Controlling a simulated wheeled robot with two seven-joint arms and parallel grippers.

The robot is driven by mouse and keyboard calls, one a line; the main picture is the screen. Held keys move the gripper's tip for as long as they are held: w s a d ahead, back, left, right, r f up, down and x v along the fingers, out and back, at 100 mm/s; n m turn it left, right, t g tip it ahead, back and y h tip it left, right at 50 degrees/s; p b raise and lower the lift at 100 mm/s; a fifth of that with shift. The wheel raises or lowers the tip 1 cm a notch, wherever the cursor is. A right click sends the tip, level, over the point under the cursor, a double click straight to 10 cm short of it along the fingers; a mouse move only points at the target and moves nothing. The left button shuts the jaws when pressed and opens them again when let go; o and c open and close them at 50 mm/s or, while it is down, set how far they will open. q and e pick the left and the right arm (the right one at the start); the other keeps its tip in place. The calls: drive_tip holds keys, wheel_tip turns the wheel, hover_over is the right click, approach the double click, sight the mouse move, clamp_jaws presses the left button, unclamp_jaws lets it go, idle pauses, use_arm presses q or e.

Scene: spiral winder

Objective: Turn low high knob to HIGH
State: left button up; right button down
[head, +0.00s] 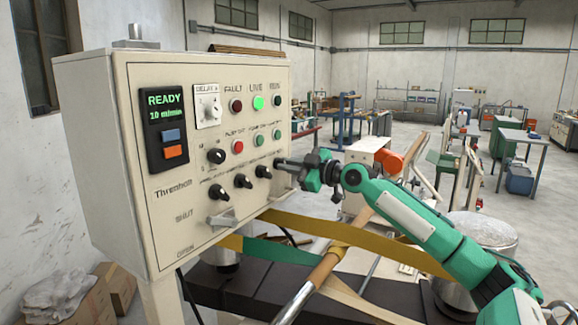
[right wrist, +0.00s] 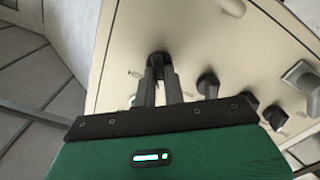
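The control panel (head: 215,150) is a cream box with a READY display, lamps, buttons and a row of black knobs. My right gripper (head: 281,162) reaches the right end of the lower knob row. In the right wrist view, its narrow fingers (right wrist: 160,82) are close together on both sides of a black knob (right wrist: 157,58) and look shut on it. That knob is mostly hidden in the head view. The other knobs in the row (head: 263,171) stand free. The labels are too small to read, so I cannot tell LOW from HIGH. My left gripper is out of view.
A grey latch handle (head: 222,219) sticks out below the row. A yellow band (head: 350,236) and a green band (head: 272,250) run below my right arm.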

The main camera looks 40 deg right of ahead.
drive_tip(key=shift+m, duration=0.3)
drive_tip(key=shift+d+r+m, duration=0.1)
drive_tip(key=shift+d+m, duration=0.05)
drive_tip(key=shift+m, duration=3.15)
drive_tip(key=shift+d+r+m, duration=0.1)
drive_tip(key=shift+m, duration=3.2)
drive_tip(key=c, duration=1.5)
unclamp_jaws()
drive_tip(key=shift+w+f, duration=0.1)
drive_tip(key=shift+f, duration=0.05)
